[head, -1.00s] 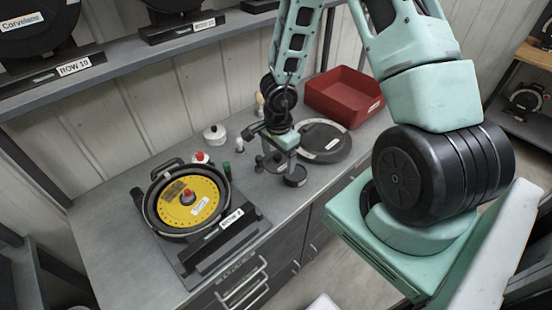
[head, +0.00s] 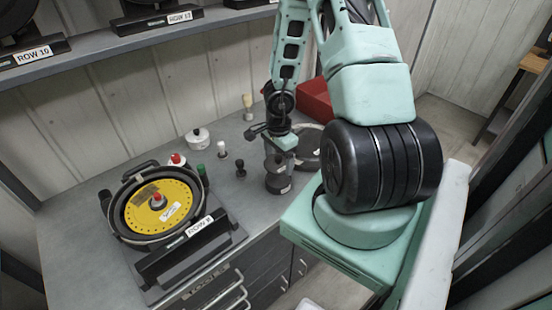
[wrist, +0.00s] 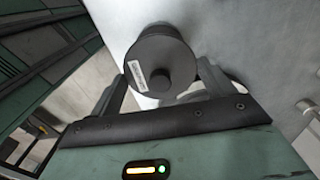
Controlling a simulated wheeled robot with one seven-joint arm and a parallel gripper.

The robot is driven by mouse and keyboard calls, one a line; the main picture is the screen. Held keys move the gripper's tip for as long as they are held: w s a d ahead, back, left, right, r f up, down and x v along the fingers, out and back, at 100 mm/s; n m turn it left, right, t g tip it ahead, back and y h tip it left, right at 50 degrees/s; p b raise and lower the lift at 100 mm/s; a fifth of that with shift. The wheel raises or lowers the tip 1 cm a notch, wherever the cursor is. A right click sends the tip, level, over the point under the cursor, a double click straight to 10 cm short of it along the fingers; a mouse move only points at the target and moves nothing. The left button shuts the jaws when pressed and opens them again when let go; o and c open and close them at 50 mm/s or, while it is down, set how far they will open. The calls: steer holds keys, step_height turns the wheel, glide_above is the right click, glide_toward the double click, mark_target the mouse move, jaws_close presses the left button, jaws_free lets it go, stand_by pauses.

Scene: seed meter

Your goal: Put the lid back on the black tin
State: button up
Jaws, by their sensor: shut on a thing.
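The black tin (head: 278,183) stands on the grey bench below my gripper (head: 281,146). My gripper is shut on the dark round lid (head: 276,162), which is right above the tin's mouth or touching it. In the wrist view the lid (wrist: 165,58) shows a knob and a white label between my two fingers (wrist: 165,88). The lid hides most of the tin, so I cannot tell whether it sits fully on the rim.
A yellow seed disc (head: 150,208) in a black housing stands at the left. A white pot (head: 198,137), several small knobbed pieces and a cream-handled brush (head: 248,106) lie between.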

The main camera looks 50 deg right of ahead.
steer(key=shift+f+b, duration=2.3)
steer(key=shift+f, duration=0.3)
steer(key=shift+p, duration=0.4)
steer(key=shift+f, duration=0.15)
stand_by(0.8)
steer(key=o, duration=0.9)
steer(key=shift+r+p, duration=3.55)
steer(key=shift+p, duration=0.35)
jaws_close()
